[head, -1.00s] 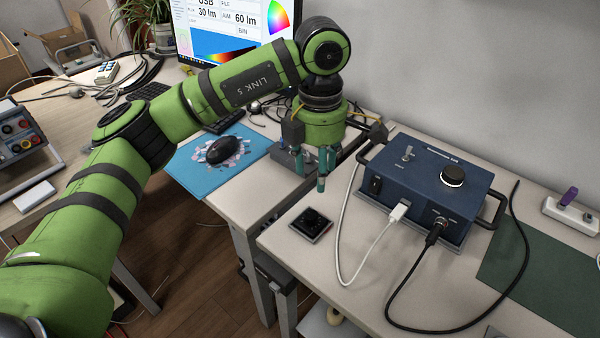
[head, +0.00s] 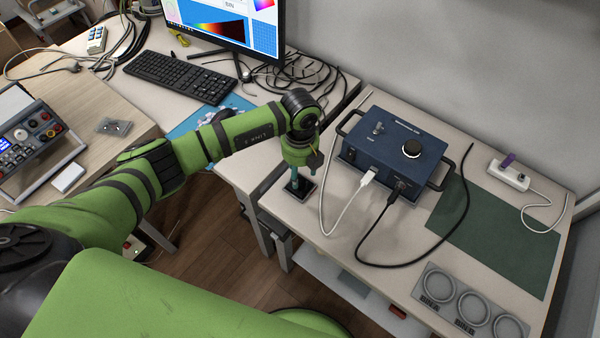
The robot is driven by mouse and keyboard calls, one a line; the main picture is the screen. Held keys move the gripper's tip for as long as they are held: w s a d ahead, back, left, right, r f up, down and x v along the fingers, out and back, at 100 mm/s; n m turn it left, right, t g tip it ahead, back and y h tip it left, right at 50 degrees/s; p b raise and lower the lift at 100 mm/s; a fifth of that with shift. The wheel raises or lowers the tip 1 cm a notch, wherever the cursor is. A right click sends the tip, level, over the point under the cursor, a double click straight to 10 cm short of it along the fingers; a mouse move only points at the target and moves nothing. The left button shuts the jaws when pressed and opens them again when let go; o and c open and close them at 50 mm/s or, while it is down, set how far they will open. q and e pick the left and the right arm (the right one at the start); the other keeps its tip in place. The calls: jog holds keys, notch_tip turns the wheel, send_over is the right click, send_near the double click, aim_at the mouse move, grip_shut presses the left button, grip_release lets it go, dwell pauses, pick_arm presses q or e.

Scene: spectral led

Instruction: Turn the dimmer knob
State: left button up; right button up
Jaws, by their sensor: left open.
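A small flat black box (head: 303,193) lies on the right table near its left edge. A dark knob showed on its top earlier; it is now mostly hidden by my gripper. My left gripper (head: 302,175) points down right over this box, its teal fingers open and apart. I cannot tell whether the fingers touch the knob. My right gripper is not in view.
A white cable (head: 338,216) and a black cable (head: 405,264) run from the blue box's front across the table. A green mat (head: 500,228), a power strip (head: 510,175) and a grey plate with rings (head: 472,305) lie farther right. A monitor and keyboard (head: 180,78) stand at the back left.

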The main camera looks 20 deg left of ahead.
aim_at(300, 180)
pick_arm(q)
jog(key=shift+f, duration=1.95)
grip_shut()
jog(key=shift+m, duration=0.3)
jog(key=m+b, duration=0.2)
jog(key=m, duration=0.1)
jog(key=shift+f, duration=0.15)
jog(key=shift+m+b, duration=1.75)
jog(key=shift+m, duration=0.65)
